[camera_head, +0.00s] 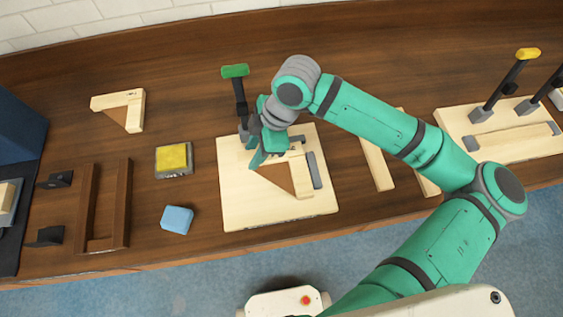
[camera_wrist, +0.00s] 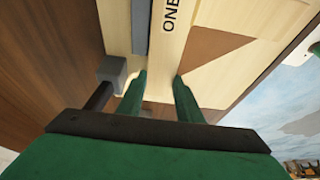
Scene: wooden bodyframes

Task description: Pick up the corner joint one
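The corner joint one (camera_head: 301,181) is an L-shaped light wood piece with a brown triangle in its inner corner. It lies on the light wooden board near the front of the table, partly hidden by my gripper. In the wrist view the joint (camera_wrist: 166,58) shows the letters "ONE" and its brown triangle. My gripper (camera_head: 259,160) points down at the joint's left part. In the wrist view its two green fingers (camera_wrist: 160,76) stand apart, with light wood seen between them. Whether the fingers touch the joint cannot be told.
The board (camera_head: 240,205) carries a grey bar clamp (camera_head: 314,170). A green-handled clamp (camera_head: 236,80) rises close behind my gripper. A second corner joint (camera_head: 135,112), a yellow-topped block (camera_head: 174,159) and a blue block (camera_head: 177,219) lie to the left. Wooden strips (camera_head: 377,165) lie to the right.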

